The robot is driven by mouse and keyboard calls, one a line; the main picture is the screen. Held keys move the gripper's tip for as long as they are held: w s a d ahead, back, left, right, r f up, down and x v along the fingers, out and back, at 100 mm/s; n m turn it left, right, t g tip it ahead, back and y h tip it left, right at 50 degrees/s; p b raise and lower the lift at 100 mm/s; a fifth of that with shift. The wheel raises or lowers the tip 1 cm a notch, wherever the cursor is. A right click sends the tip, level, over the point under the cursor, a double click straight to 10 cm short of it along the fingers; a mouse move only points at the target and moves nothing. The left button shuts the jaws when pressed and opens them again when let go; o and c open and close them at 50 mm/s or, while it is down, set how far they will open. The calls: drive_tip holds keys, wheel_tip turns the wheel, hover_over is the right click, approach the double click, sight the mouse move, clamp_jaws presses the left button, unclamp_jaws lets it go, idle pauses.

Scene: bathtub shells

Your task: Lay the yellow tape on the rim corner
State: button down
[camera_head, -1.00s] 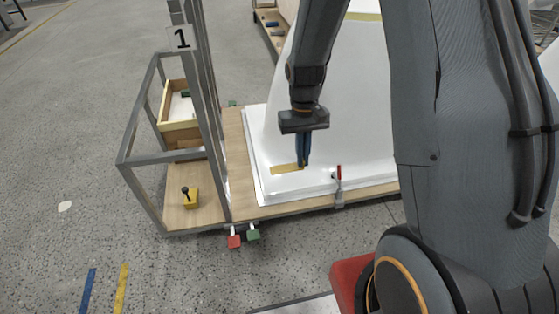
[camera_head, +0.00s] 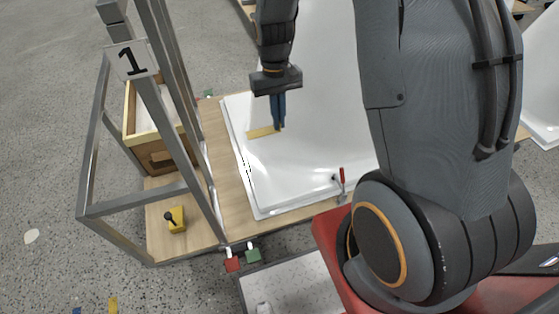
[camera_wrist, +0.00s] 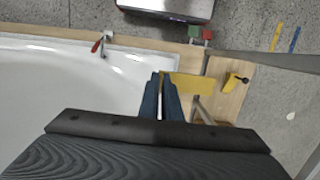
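My gripper (camera_head: 279,127) points down with its blue fingers close together, shut on the right end of a yellow tape strip (camera_head: 260,133). The tape sticks out to the left, over the white bathtub shell (camera_head: 310,160) near its left rim (camera_head: 244,172). In the wrist view my gripper (camera_wrist: 165,77) holds one end of the tape (camera_wrist: 197,84), which extends right, past the tub edge, over the wooden board. The white shell (camera_wrist: 60,85) fills the left there. I cannot tell how high the tape is above the shell.
The shell lies on a wooden board (camera_head: 228,190). A red-handled clamp (camera_head: 341,180) sits on its front edge. To the left stand a grey metal frame (camera_head: 97,213) with a number 1 sign (camera_head: 131,60), a wooden box (camera_head: 150,157) and a yellow joystick block (camera_head: 178,224).

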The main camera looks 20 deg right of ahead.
drive_tip(key=w+d+f+b, duration=0.1)
drive_tip(key=w+f+b, duration=0.1)
drive_tip(key=f+b, duration=0.5)
drive_tip(key=w+d+f+b, duration=0.2)
drive_tip(key=f+b, duration=0.5)
drive_tip(key=f, duration=1.1)
drive_tip(key=w+d+f+b, duration=0.1)
drive_tip(key=w+f+b, duration=0.3)
drive_tip(key=f+b, duration=0.4)
wheel_tip(320, 180, down, 5)
drive_tip(key=shift+d+f, duration=0.1)
drive_tip(key=shift+d, duration=0.25)
drive_tip(key=shift+s, duration=0.15)
drive_tip(key=shift+f+b, duration=1.45)
drive_tip(key=shift+f, duration=2.25)
drive_tip(key=shift+f, duration=0.2)
drive_tip(key=c, duration=1.4)
unclamp_jaws()
